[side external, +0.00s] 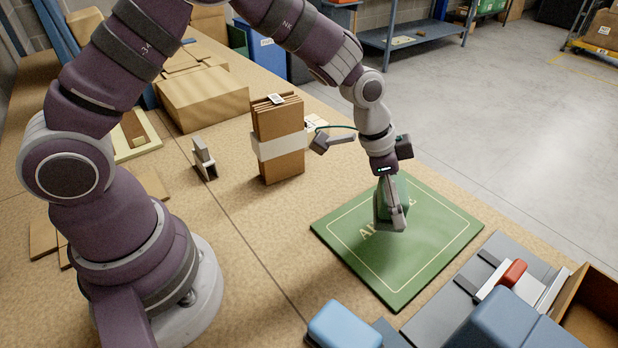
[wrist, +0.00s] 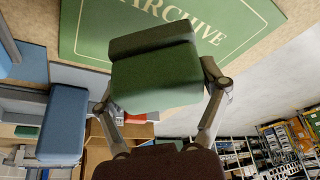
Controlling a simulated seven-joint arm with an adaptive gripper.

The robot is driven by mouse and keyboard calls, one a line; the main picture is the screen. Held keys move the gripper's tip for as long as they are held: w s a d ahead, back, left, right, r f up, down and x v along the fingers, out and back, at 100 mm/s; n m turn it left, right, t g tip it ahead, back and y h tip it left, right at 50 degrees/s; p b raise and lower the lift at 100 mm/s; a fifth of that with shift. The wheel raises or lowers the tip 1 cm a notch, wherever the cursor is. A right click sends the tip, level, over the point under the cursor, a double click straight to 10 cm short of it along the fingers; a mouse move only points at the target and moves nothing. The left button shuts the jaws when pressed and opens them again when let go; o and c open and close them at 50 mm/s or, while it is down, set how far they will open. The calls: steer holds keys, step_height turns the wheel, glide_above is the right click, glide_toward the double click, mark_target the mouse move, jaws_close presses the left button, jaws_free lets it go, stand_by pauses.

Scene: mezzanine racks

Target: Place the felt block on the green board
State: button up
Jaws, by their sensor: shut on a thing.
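The green board (side external: 440,225) lies flat on the worktop, with a pale border line and lettering. In the wrist view the board (wrist: 92,35) reads "ARCHIVE". My gripper (side external: 392,215) points down over the board's middle. It is shut on the green felt block (wrist: 155,85), with one finger on each side of it. In the side view the block is largely hidden by the fingers and blends with the board. A shadow lies on the board below it; I cannot tell whether the block touches the board.
A strapped bundle of cardboard (side external: 278,165) stands left of the board. A grey device with a red part (side external: 512,272), blue blocks (side external: 345,325) and an open brown box (side external: 595,315) sit at the front right. A large carton (side external: 203,97) lies farther back.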

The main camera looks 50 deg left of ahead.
mark_target(414, 226)
steer(key=w, duration=0.1)
steer(key=w+d, duration=0.1)
steer(key=w, duration=0.1)
steer(key=shift+f, duration=0.15)
steer(key=shift+w+f, duration=0.15)
steer(key=shift+f, duration=1.55)
steer(key=o, duration=1.2)
steer(key=shift+f, duration=0.15)
steer(key=shift+c, duration=0.2)
